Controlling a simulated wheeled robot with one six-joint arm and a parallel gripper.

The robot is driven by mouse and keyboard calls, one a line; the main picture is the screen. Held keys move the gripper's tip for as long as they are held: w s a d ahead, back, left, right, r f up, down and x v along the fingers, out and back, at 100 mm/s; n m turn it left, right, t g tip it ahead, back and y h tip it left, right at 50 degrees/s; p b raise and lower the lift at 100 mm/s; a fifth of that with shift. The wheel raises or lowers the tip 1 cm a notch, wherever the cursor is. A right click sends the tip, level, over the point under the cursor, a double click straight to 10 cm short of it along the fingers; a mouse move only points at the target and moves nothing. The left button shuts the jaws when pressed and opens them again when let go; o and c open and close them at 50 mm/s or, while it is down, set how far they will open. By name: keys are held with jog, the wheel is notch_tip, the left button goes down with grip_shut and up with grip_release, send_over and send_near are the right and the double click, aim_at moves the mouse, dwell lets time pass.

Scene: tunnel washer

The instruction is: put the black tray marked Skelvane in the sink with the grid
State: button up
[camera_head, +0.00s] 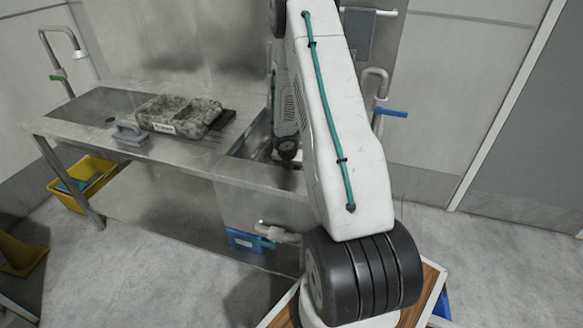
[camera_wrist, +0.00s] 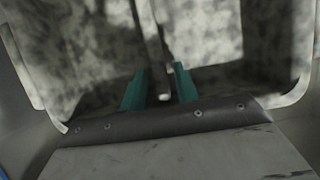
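A speckled grey-black tray (camera_head: 178,115) with compartments and a small pale label lies on the steel counter in the head view; the label is too small to read. In the wrist view, a speckled, stained tray surface (camera_wrist: 85,50) with a pale rim fills the picture. My gripper's teal fingers (camera_wrist: 162,90) stand either side of a thin upright divider (camera_wrist: 152,40); whether they press on it is unclear. My gripper is hidden behind my arm in the head view. A sink basin (camera_head: 246,147) lies partly behind my arm; I cannot make out a grid in it.
A sunken basin (camera_head: 95,108) is at the counter's left. A grey brush-like block (camera_head: 130,136) sits at the counter's front edge. A yellow crate (camera_head: 72,200) is under the counter. A blue box (camera_head: 243,240) is below the front.

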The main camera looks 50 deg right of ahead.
jog(key=shift+r, duration=0.1)
jog(key=v, duration=1.1)
jog(key=shift+a+r, duration=0.15)
jog(key=shift+r, duration=0.2)
jog(key=s+a+r+m, duration=0.3)
jog(key=a+r+m, duration=0.35)
jog(key=r, duration=0.35)
jog(key=s+a+r+m, duration=0.2)
jog(key=a+r+m, duration=0.3)
jog(key=a+r, duration=0.4)
jog(key=s+a+r+m+y, duration=0.2)
jog(key=s+a+r+m, duration=0.2)
jog(key=s+a, duration=0.5)
jog(key=s+a+r+m+y, duration=0.2)
jog(key=s+a+r+m, duration=0.3)
jog(key=s+a+m, duration=0.2)
jog(key=s+a, duration=0.2)
jog(key=s, duration=0.1)
jog(key=shift+s+a+g, duration=0.2)
jog(key=shift+a+g, duration=0.1)
jog(key=shift+a, duration=0.05)
jog(key=shift+d, duration=0.15)
